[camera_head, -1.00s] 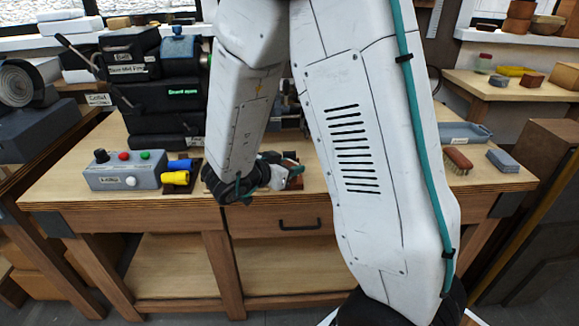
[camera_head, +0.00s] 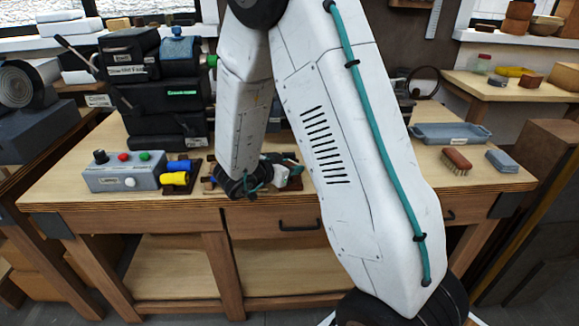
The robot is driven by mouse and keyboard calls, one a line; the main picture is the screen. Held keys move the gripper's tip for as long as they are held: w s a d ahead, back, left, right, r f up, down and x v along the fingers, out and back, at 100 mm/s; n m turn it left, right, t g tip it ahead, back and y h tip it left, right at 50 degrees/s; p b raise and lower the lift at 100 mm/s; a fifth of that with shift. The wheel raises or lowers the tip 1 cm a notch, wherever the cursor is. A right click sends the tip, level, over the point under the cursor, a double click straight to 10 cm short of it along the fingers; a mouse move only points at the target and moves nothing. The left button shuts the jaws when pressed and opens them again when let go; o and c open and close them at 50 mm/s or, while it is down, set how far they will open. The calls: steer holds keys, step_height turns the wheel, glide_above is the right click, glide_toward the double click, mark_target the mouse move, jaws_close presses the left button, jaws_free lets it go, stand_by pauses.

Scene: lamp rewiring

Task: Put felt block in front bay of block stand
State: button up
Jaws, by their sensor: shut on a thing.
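My gripper (camera_head: 288,171) is low over the middle of the workbench, partly hidden by my own arm. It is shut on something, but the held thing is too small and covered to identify. Low brown wooden pieces (camera_head: 211,181) show just left of my wrist; I cannot tell whether they belong to the block stand. I cannot make out the stand's front bay. A small grey block (camera_head: 502,161) lies at the bench's right end, apart from my gripper; I cannot tell whether it is felt.
A grey control box (camera_head: 124,171) and blue and yellow parts (camera_head: 174,178) on a dark base stand left of my wrist. Black stacked equipment (camera_head: 165,98) rises behind them. A brush (camera_head: 456,160) and a blue-grey tray (camera_head: 451,134) lie at right. The bench's front right is clear.

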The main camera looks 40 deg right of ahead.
steer(key=shift+f, duration=0.15)
steer(key=o, duration=0.7)
